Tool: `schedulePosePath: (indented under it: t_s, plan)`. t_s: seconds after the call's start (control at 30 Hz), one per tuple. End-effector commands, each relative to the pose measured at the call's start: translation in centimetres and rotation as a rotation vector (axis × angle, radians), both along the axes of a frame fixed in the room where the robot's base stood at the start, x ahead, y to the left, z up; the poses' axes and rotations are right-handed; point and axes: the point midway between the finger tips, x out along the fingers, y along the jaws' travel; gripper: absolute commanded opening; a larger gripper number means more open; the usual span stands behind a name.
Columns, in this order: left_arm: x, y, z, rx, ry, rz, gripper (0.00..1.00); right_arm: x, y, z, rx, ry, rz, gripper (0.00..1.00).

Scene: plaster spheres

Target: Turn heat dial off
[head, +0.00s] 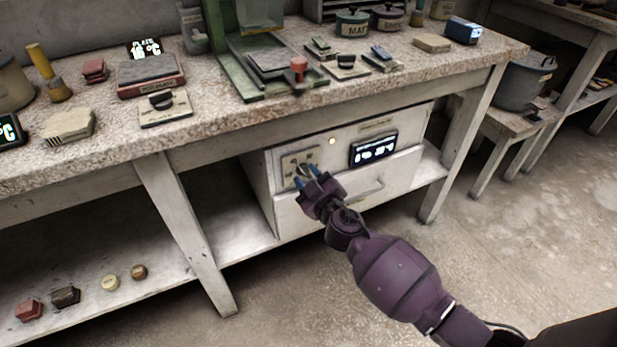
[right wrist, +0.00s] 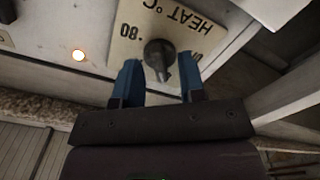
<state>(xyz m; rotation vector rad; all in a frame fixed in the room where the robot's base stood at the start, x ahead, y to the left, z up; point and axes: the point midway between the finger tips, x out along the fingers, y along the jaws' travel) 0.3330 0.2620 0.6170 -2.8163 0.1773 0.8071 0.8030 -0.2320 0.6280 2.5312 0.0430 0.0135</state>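The heat dial (right wrist: 160,58) is a dark knob on a cream plate (right wrist: 128,30) marked "HEAT °C" and "80", upside down in the right wrist view. In the head view the plate (head: 291,160) is on the front of a white oven-like cabinet (head: 285,212) under the table. My right gripper (right wrist: 160,82) has its two blue fingertips apart, one on each side of the dial. I cannot tell whether they touch it. In the head view my right gripper (head: 311,176) partly hides the dial. My left gripper is not in view.
A lit round lamp (head: 332,141) and a lit display (head: 373,149) are on the cabinet front, above a handle (head: 367,191). The worktable (head: 225,118) overhangs the cabinet, with a table leg (head: 187,232) to the left. The floor (head: 480,260) in front is clear.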

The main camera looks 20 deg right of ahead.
Motion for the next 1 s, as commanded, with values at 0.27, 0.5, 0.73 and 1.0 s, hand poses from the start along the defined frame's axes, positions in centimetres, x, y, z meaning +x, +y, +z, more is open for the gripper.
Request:
schedulePosePath:
  t_s: [0.27, 0.5, 0.73, 1.0]
  plan:
    - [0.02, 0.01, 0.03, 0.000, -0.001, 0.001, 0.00, 0.03, 0.00, 0.02, 0.000, 0.000, 0.000, 0.30]
    - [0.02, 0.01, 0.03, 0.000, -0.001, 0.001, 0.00, 0.01, 0.00, 0.02, 0.000, 0.000, 0.000, 0.00]
    - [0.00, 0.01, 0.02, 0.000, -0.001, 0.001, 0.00, 0.01, 0.01, 0.02, -0.012, 0.000, 0.000, 0.00]
    - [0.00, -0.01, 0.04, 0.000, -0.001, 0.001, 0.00, 0.01, 0.03, 0.00, -0.118, -0.004, 0.000, 0.00]
